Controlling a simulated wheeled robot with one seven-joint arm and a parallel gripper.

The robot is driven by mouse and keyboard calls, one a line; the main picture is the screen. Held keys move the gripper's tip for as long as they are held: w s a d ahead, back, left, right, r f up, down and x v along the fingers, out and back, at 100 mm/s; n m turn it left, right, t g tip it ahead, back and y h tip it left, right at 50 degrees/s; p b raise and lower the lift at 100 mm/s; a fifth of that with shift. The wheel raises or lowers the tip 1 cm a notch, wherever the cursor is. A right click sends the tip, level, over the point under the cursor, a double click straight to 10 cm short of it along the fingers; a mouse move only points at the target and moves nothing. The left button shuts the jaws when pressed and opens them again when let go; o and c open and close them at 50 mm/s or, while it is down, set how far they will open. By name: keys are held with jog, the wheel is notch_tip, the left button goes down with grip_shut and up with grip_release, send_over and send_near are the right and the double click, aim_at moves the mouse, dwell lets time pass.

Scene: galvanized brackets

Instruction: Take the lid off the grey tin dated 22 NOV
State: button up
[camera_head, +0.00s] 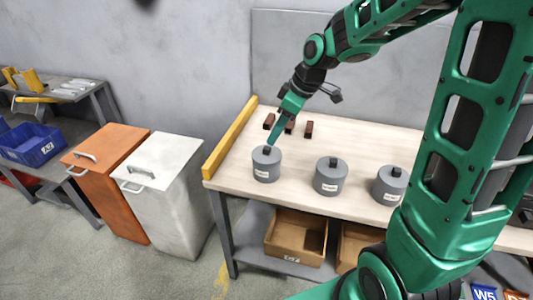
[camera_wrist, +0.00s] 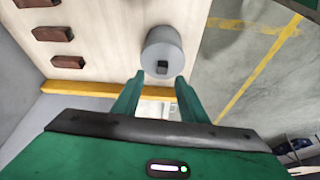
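Three grey lidded tins with dark knobs stand upright in a row on the workbench: a left tin (camera_head: 267,168), a middle tin (camera_head: 329,180) and a right tin (camera_head: 389,189). Each has a white label, too small to read here, so I cannot tell which is dated 22 NOV. My gripper (camera_head: 271,142) is at the left tin's knob in the head view. In the wrist view my gripper (camera_wrist: 159,76) is open and empty, its fingers apart. One tin (camera_wrist: 162,40) with its lid and knob on lies just beyond the fingertips. Contact cannot be told.
Several small brown blocks (camera_head: 308,129) lie behind the left tin. A yellow strip (camera_head: 229,139) edges the bench (camera_head: 300,190) on the left. Cardboard boxes (camera_head: 295,238) sit on the shelf below. Orange (camera_head: 108,180) and white (camera_head: 170,195) bins stand to the left.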

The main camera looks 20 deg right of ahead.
aim_at(267, 148)
jog(key=shift+x, duration=3.1)
jog(key=shift+s+a, duration=0.15)
grip_shut()
